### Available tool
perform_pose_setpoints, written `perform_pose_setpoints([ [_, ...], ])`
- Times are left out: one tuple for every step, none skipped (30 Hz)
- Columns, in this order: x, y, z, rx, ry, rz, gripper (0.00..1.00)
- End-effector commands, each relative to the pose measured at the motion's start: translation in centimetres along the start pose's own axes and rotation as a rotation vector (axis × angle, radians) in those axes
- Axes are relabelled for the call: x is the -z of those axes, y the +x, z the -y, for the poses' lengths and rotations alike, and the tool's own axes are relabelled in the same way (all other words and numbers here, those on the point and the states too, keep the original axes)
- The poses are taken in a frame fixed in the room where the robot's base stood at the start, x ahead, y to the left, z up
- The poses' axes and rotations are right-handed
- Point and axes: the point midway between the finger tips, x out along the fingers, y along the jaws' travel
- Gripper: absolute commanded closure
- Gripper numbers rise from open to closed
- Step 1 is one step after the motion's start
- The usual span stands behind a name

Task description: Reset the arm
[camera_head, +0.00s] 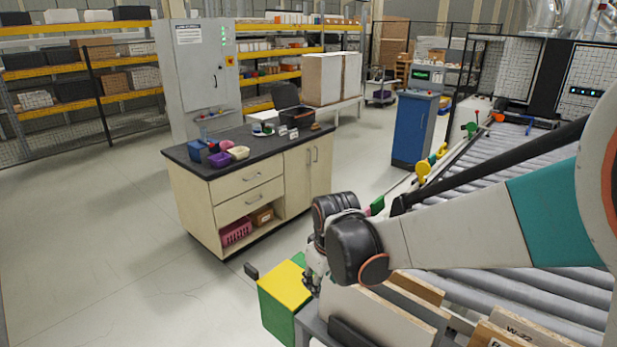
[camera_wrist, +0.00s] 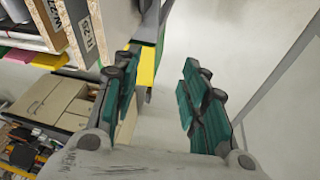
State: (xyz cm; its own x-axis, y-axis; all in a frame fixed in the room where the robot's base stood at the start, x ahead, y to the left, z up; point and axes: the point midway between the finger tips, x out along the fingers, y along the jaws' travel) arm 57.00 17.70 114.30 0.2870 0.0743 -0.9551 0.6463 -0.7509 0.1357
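My arm reaches in from the right in the head view, over the roller conveyor (camera_head: 500,285). My gripper (camera_head: 312,283) hangs at its end, beside a yellow-topped green box (camera_head: 285,287). In the wrist view my gripper (camera_wrist: 160,95) has its two teal-padded fingers well apart. Nothing is between the fingers but the view of the floor and the yellow part behind. The gripper is open and empty.
Upright boards (camera_head: 410,305) stand at the conveyor's near end, close below my arm. Labelled board ends (camera_wrist: 85,30) show at upper left in the wrist view. A workbench (camera_head: 250,175) with a dark top stands beyond. The floor (camera_head: 110,250) at left is clear.

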Motion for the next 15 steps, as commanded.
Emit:
perform_pose_setpoints([
  [-0.4, -0.6, -2.5, -0.027, 0.034, -0.016, 0.6],
  [-0.7, -1.0, -3.8, -0.043, 0.051, -0.026, 0.6],
  [-1.1, -1.5, -5.3, -0.063, 0.076, -0.041, 0.6],
  [-1.7, -2.0, -6.3, -0.077, 0.097, -0.052, 0.6],
  [-2.1, -2.4, -6.7, -0.085, 0.112, -0.061, 0.6],
  [-2.7, -2.9, -7.0, -0.092, 0.129, -0.068, 0.6],
  [-3.2, -3.2, -7.0, -0.096, 0.142, -0.074, 0.6],
  [-3.6, -3.5, -7.1, -0.1, 0.155, -0.079, 0.6],
  [-4.2, -4.0, -7.1, -0.103, 0.171, -0.085, 0.6],
  [-4.8, -4.3, -7.0, -0.106, 0.184, -0.089, 0.6],
  [-5.3, -4.6, -7.0, -0.108, 0.198, -0.093, 0.6],
  [-6.0, -5.0, -6.9, -0.111, 0.215, -0.1, 0.6],
  [-6.6, -5.3, -6.8, -0.114, 0.23, -0.106, 0.6],
  [-7.3, -5.7, -6.6, -0.117, 0.246, -0.111, 0.6],
  [-8.2, -6.0, -6.5, -0.12, 0.267, -0.118, 0.6],
])
